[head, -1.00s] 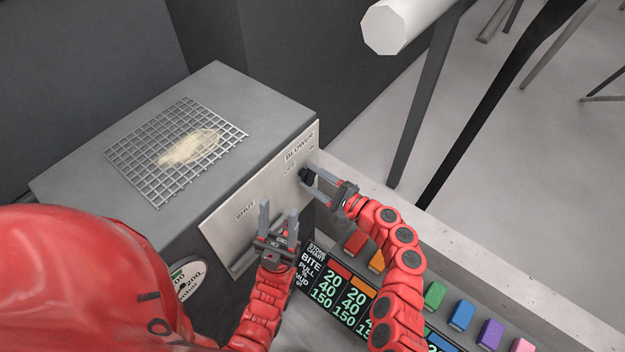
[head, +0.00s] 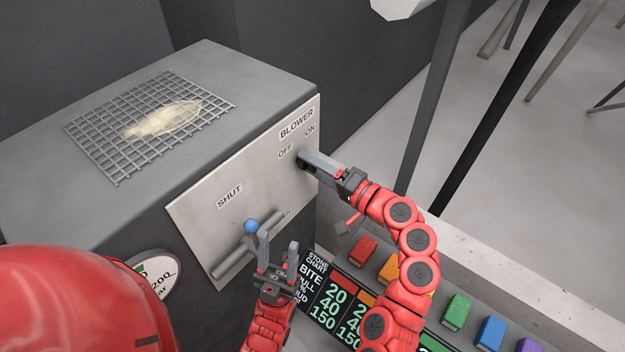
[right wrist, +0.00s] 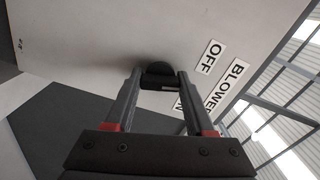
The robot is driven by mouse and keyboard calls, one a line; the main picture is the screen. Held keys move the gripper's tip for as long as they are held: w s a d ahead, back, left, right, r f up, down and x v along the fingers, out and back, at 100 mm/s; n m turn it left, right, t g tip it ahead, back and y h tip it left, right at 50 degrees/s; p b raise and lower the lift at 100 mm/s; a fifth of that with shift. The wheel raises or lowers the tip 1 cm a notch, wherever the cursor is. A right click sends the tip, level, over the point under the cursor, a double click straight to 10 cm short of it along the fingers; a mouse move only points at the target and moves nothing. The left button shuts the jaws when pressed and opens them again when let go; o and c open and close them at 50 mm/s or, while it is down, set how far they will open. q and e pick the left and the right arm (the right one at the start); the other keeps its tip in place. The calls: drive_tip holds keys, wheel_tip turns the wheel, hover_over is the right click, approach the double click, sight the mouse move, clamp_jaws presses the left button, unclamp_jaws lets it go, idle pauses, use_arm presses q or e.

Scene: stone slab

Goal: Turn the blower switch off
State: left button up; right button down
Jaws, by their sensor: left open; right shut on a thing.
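The blower switch is a dark round knob (right wrist: 158,71) on the pale front panel (head: 245,195), close to its right edge, beneath the BLOWER label with OFF and ON marks. My right gripper (head: 306,160) is at the knob; in the right wrist view its two fingers (right wrist: 157,80) are closed against the knob's sides. In the head view the fingers hide most of the knob, so its pointing direction cannot be told. My left gripper (head: 279,243) is open and empty, in front of the panel's lower part.
A blue ball-ended lever (head: 251,227) sits at a slot below the SHUT label, just left of my left gripper. A wire grid (head: 90,130) with a pale heap lies on the grey box. A dark chart (head: 318,290) and coloured blocks (head: 457,311) are below right.

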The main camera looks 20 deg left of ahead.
drive_tip(key=n+b, duration=0.1)
drive_tip(key=b, duration=0.1)
drive_tip(key=n+b, duration=0.2)
drive_tip(key=shift+f+b, duration=0.3)
drive_tip(key=shift+f, duration=0.05)
drive_tip(key=shift+r+n+b, duration=0.2)
drive_tip(key=shift+n+b, duration=0.8)
drive_tip(key=shift+b, duration=0.2)
drive_tip(key=shift+c, duration=1.2)
unclamp_jaws()
drive_tip(key=shift+r, duration=0.1)
drive_tip(key=v, duration=1.7)
drive_tip(key=shift+d+p, duration=0.2)
drive_tip(key=shift+p, duration=0.15)
drive_tip(key=shift+s, duration=0.15)
